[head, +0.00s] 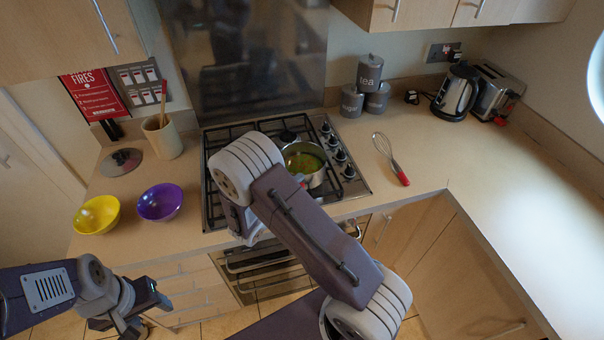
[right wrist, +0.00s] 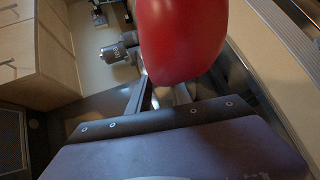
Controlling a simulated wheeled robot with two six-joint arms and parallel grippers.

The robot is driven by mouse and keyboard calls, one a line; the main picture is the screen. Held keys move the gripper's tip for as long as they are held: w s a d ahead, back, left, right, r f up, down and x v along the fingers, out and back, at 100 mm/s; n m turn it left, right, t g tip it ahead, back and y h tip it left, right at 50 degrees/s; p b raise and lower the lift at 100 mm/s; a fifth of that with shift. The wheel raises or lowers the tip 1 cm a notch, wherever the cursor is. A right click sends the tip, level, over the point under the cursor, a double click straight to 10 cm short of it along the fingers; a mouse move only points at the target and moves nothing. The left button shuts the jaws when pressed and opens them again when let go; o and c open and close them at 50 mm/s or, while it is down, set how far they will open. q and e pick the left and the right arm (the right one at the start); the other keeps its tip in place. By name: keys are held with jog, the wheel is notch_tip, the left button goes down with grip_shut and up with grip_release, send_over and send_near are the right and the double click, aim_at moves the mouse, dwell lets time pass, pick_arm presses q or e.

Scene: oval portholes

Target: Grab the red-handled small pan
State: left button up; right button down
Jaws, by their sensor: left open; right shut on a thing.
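A small steel pan (head: 316,178) with greenish food in it sits on the right part of the hob in the head view. Its handle side is hidden behind my right arm. In the right wrist view a rounded red handle (right wrist: 183,38) fills the top middle, right at the jaws. My right gripper (right wrist: 165,97) is shut on this red handle; its fingertips are mostly hidden in both views. My left gripper (head: 140,318) is open and empty at the lower left, in front of the counter and away from the pan.
The black gas hob (head: 215,150) has knobs on its right. A yellow bowl (head: 97,214), purple bowl (head: 160,202), lid (head: 121,162) and utensil pot (head: 162,136) stand left. A red-handled whisk (head: 390,158), canisters (head: 369,71), kettle (head: 456,92) and toaster (head: 496,92) are right. The right counter is clear.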

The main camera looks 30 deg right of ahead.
jog(key=shift+s+f, duration=0.1)
jog(key=shift+f, duration=0.15)
